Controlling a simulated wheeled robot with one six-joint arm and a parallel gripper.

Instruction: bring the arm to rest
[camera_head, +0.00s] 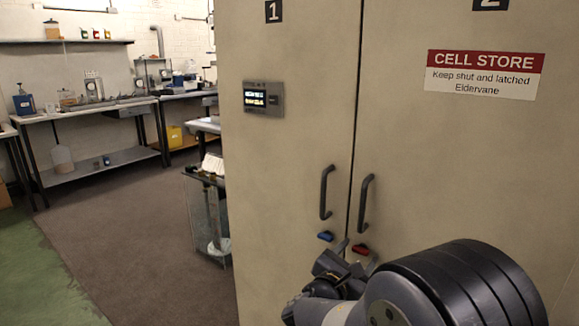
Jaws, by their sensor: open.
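My gripper (352,256) is in the lower middle of the head view, in front of the cell store cabinet (290,180). Its fingers are open, with nothing seen between them. They appear just below the two dark door handles, left (324,192) and right (366,203). A blue latch piece (325,236) and a red latch piece (361,249) show close by the fingertips. I cannot tell whether the fingers touch the cabinet. My arm fills the lower right and hides the lower part of the right door.
Both cabinet doors look shut. A display panel (264,99) sits on door 1, and a sign (485,74) on door 2. A glass-sided cart (207,215) stands left of the cabinet. Workbenches (88,108) line the back wall. The brown floor (130,230) at left is clear.

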